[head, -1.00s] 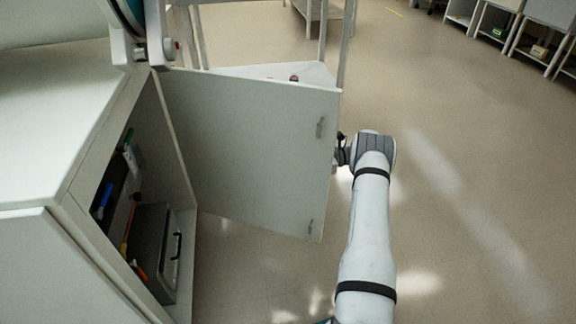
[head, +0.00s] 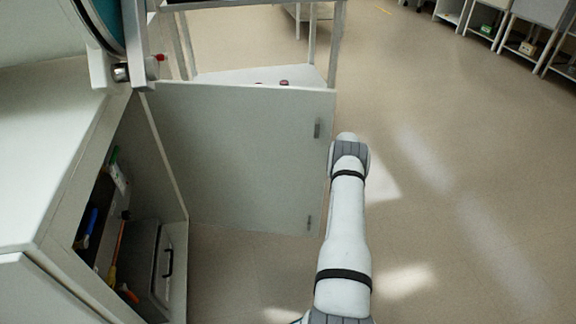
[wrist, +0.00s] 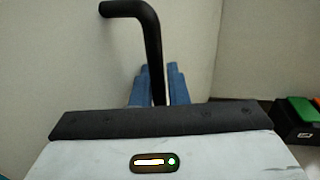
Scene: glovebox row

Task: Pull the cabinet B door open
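The cabinet B door (head: 230,160), a flat pale panel, stands wide open, swung out from the cabinet front (head: 70,220). In the head view its inner face shows. Its black bar handle (wrist: 152,40) is on the hidden outer face and shows in the wrist view, with its bend at the top. My gripper (wrist: 158,88) has its blue fingers on both sides of the handle bar, close against it, and looks shut on it. In the head view the fingers are hidden behind the door's free edge.
Inside the cabinet are a grey case (head: 150,265) and several small tools. A pale frame stand (head: 260,75) is behind the door. The wrist view shows a dark box with a green top (wrist: 302,108) at right. The floor (head: 450,200) to the right is clear.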

